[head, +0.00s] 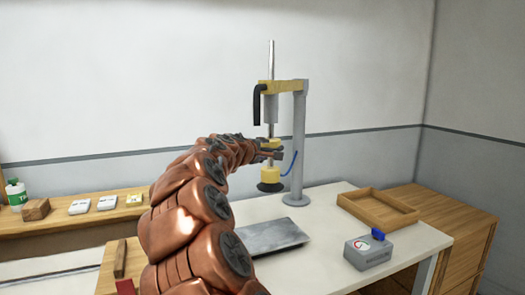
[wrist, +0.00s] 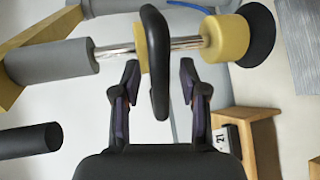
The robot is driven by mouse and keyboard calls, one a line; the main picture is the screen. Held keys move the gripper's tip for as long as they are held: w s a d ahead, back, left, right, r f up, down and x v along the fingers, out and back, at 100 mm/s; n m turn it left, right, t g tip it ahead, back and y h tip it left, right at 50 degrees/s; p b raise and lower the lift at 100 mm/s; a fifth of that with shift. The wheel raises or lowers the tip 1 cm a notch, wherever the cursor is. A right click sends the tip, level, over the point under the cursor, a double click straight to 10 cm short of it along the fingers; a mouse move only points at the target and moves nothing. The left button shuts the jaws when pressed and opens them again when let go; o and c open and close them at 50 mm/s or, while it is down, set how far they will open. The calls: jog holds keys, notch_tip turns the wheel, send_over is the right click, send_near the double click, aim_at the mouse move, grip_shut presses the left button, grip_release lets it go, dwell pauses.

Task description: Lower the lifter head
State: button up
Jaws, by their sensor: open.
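The lifter stands on the white table, with a grey post (head: 299,150), a yellow top arm (head: 285,86) and a chrome rod (head: 271,60). Its yellow head (head: 272,174) with a black suction cup (head: 271,187) hangs above the table; the head also shows at upper right in the wrist view (wrist: 226,40). A black loop handle (wrist: 157,50) sits on the rod by a thin yellow collar. My gripper (wrist: 159,80) is open, one finger on each side of the loop; I cannot tell whether they touch. In the head view my gripper (head: 268,150) partly hides the rod.
A dark grey plate (head: 270,236) lies on the table below the head. A shallow wooden tray (head: 378,209) and a grey box with a gauge and blue knob (head: 368,252) are to the right. A black bent lever (head: 257,103) hangs from the top arm.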

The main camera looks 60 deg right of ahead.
grip_shut()
dwell(0.6)
